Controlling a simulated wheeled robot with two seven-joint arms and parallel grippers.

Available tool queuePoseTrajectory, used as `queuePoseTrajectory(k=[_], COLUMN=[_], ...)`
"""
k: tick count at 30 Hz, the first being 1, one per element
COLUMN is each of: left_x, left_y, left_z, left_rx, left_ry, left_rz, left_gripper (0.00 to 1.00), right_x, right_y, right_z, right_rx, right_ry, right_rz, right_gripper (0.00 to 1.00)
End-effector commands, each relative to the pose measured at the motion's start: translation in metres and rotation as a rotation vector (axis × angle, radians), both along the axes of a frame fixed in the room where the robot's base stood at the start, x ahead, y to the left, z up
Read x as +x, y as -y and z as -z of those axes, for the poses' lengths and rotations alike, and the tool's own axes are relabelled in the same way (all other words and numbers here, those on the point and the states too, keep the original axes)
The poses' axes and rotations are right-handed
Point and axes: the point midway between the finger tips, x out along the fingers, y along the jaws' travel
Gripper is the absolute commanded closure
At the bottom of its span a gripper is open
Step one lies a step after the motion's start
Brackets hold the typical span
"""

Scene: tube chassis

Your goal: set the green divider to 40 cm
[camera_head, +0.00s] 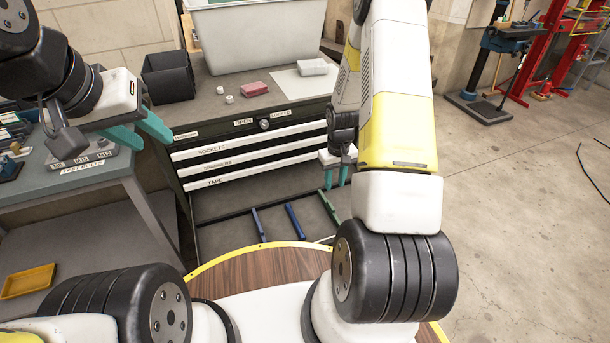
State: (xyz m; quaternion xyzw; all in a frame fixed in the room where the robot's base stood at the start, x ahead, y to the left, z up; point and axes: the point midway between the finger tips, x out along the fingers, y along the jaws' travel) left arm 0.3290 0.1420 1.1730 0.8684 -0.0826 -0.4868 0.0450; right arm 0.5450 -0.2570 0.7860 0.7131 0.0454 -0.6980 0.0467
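The green divider (329,207) lies at the right of an open bottom drawer (222,228) in the dark tool cabinet. Two blue dividers, one in the middle (295,220) and one at the left (258,225), stand beside it in the drawer. My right gripper (336,183) has teal fingers that point down with a gap between them, just above and right of the green divider's far end. It appears empty and apart from the divider. My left gripper (156,145) is open and empty, left of the cabinet. No scale marks are readable on the drawer.
The cabinet top holds a grey bin (258,38), a black box (168,78), a red block (254,89) and a white block (313,67). A side bench (60,190) with a test-bolts block (85,158) stands left. A yellow tray (28,281) sits lower left.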

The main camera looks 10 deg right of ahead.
Motion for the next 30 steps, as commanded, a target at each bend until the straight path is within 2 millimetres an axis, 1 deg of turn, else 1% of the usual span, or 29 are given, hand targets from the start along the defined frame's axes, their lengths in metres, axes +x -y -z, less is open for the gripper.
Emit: queuePoseTrajectory(k=[1,3,8,15,18,21,24,30], left_x=[0.000,0.000,0.000,0.000,0.000,0.000,0.000,0.000], left_y=[0.000,0.000,0.000,0.000,0.000,0.000,0.000,0.000], left_z=[0.000,0.000,0.000,0.000,0.000,0.000,0.000,0.000], left_rx=[0.000,0.000,0.000,0.000,0.000,0.000,0.000,0.000], left_ry=[0.000,0.000,0.000,0.000,0.000,0.000,0.000,0.000], left_rz=[0.000,0.000,0.000,0.000,0.000,0.000,0.000,0.000], left_gripper=[0.64,0.64,0.64,0.64,0.64,0.64,0.64,0.64], right_x=[-0.003,-0.004,-0.005,-0.005,-0.005,-0.004,-0.005,-0.004], right_y=[0.002,0.003,0.004,0.003,0.003,0.003,0.003,0.003], right_z=[0.013,0.022,0.038,0.077,0.090,0.099,0.103,0.104], right_rx=[0.000,0.000,0.001,0.001,0.001,0.001,0.001,0.000], right_ry=[-0.013,-0.019,-0.025,-0.025,-0.024,-0.023,-0.023,-0.022], right_rz=[-0.002,-0.006,-0.009,-0.009,-0.009,-0.009,-0.009,-0.008], right_gripper=[0.68,0.68,0.68,0.68,0.68,0.68,0.68,0.68])
